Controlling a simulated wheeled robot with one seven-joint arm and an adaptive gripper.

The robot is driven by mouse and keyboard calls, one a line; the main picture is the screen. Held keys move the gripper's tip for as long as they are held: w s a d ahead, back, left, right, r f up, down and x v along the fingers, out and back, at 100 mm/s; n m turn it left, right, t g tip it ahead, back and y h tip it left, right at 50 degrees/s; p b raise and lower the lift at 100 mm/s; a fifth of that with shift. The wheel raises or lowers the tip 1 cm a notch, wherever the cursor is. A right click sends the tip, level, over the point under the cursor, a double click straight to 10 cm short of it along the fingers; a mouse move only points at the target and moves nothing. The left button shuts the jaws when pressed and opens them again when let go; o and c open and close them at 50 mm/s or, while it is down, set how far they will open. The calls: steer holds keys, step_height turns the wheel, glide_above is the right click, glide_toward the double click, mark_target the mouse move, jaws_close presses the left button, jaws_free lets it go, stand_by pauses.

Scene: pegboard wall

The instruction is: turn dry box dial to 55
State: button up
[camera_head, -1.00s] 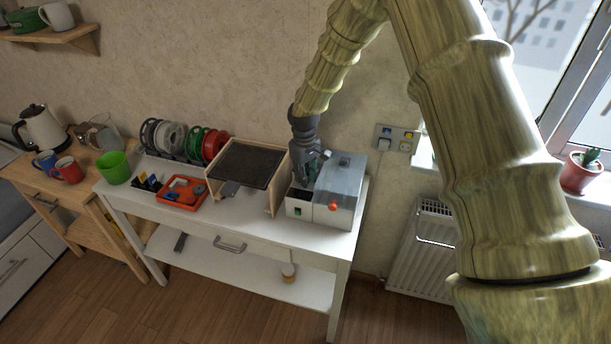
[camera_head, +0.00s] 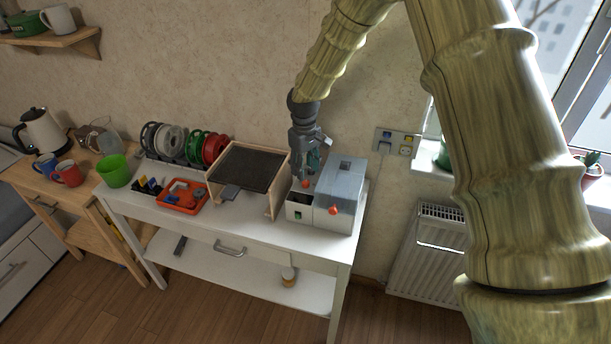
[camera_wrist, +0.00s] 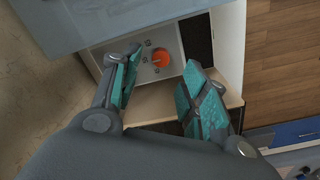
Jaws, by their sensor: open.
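The dry box (camera_head: 338,188) is a white and grey box with a grey-blue lid on the right end of the white table. A round orange dial (camera_wrist: 160,58) with small printed marks around it shows in the wrist view; the marks and its setting are too small to read. In the head view, an orange knob (camera_head: 305,184) sits just below my gripper (camera_head: 308,172). A second orange knob (camera_head: 333,210) is on the box's front. My gripper is open, pointing down, with its teal-padded fingers on either side of the dial in the wrist view; contact cannot be told.
A wooden frame with a dark plate (camera_head: 248,166) stands close to the left of the box. Left of it are an orange tray (camera_head: 182,207), several spools (camera_head: 186,145) and a green cup (camera_head: 115,171). A wall socket (camera_head: 396,142) is at right.

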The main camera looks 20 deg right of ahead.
mark_target(305, 181)
step_height(305, 181, up, 7)
stand_by(0.3)
steer(key=shift+f, duration=0.1)
